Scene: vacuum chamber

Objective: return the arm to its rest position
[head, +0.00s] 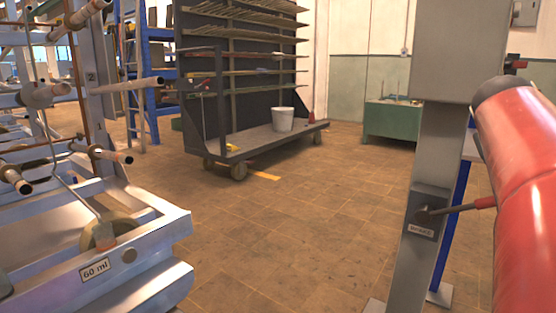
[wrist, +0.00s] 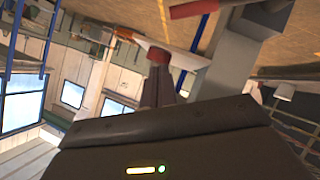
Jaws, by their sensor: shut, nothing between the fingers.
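My gripper (wrist: 158,58) shows in the wrist view, ahead of the dark wrist housing (wrist: 160,135). Its fingers are together and hold nothing. Their ends look reddish. The gripper is not seen in the head view. A lever (head: 460,208) with a thin dark rod and a red end stands out from a grey post (head: 440,145) at the right of the head view. What seems to be its red handle (wrist: 194,8) shows at the top of the wrist view, apart from my fingers.
A blue-grey metal frame (head: 150,228) with pipes and a "60 ml" label stands at the left. A dark rack cart (head: 230,147) holds a white bucket (head: 283,119). A green cabinet (head: 392,121) stands behind. The tiled floor (head: 310,225) between is clear.

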